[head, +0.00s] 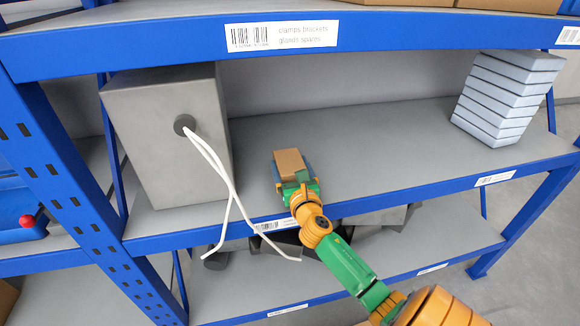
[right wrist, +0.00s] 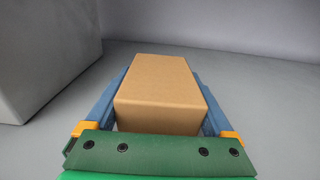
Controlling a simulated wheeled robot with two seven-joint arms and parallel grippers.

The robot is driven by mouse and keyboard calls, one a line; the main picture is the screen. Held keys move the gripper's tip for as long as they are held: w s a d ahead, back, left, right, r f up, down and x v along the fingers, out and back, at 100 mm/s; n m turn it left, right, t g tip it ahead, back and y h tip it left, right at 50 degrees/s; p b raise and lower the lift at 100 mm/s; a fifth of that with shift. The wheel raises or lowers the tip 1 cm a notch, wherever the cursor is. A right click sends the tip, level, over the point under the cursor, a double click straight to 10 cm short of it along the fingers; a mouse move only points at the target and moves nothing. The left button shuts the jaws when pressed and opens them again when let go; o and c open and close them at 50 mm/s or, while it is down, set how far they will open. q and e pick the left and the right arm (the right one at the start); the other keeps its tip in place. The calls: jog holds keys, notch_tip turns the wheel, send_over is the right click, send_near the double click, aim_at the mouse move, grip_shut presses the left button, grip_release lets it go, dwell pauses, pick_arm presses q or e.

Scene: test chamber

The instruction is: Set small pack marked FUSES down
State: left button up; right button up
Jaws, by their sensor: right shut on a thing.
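A small plain brown cardboard pack (head: 290,162) is at the middle shelf (head: 375,145), right of a large grey box. No FUSES marking shows on the faces I can see. My right gripper (head: 292,168) reaches in over the shelf's front edge and is shut on the pack. In the right wrist view the pack (right wrist: 160,92) sits between the two blue fingers, one along each side. Its underside is hidden, so I cannot tell whether it touches the shelf. My left gripper is not in view.
The large grey box (head: 165,150) with white cables (head: 215,165) hanging over the shelf edge stands left. A stack of light blue boxes (head: 507,95) stands at the right. The shelf between pack and stack is clear. A labelled blue beam (head: 400,30) crosses above.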

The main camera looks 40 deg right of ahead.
jog(key=o, duration=1.2)
jog(key=shift+r, duration=0.2)
jog(key=v, duration=1.2)
jog(key=shift+s, duration=0.1)
